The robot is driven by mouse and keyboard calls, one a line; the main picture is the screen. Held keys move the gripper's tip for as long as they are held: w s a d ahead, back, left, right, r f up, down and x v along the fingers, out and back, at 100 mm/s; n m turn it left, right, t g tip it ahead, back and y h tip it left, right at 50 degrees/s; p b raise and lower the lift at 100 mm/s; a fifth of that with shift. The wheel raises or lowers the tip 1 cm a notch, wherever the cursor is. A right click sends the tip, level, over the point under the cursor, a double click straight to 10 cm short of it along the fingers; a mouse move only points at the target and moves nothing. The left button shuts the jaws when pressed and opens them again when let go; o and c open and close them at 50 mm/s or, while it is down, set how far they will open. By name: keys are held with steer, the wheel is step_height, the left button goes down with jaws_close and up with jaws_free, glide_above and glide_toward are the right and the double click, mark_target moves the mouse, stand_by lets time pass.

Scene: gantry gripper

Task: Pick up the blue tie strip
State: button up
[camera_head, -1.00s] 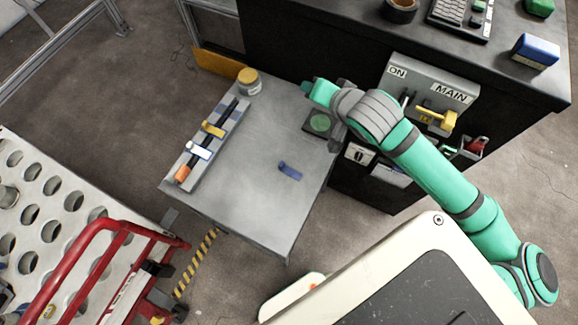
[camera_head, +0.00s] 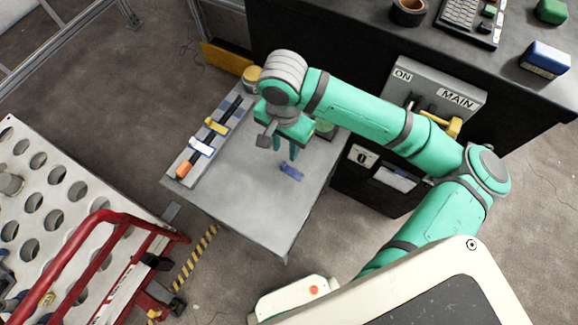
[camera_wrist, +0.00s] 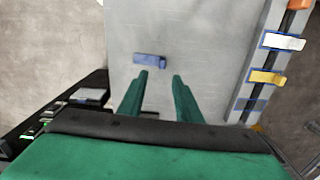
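The blue tie strip (camera_head: 291,171) lies flat on the grey table (camera_head: 240,205), right of the table's middle. In the wrist view the blue strip (camera_wrist: 149,61) lies just beyond my fingertips, a little left of the gap between them. My gripper (camera_head: 285,155) hangs above the table, close to the strip in the head view. In the wrist view my gripper (camera_wrist: 161,75) has its two green fingers apart with nothing between them. The height of the fingertips above the table is hard to tell.
A rack on the table's left side holds an orange piece (camera_head: 184,169), a white piece (camera_head: 202,147) and a yellow piece (camera_head: 216,126). A jar (camera_head: 251,75) stands at the back. A panel with switches (camera_head: 440,92) stands to the right. The table's front is clear.

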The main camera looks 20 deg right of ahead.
mark_target(283, 164)
step_height(283, 164, down, 3)
steer(key=shift+r, duration=0.15)
steer(key=shift+a+f, duration=0.2)
steer(key=shift+f, duration=1.15)
steer(key=shift+a+f, duration=0.15)
steer(key=shift+f, duration=1.15)
jaws_close()
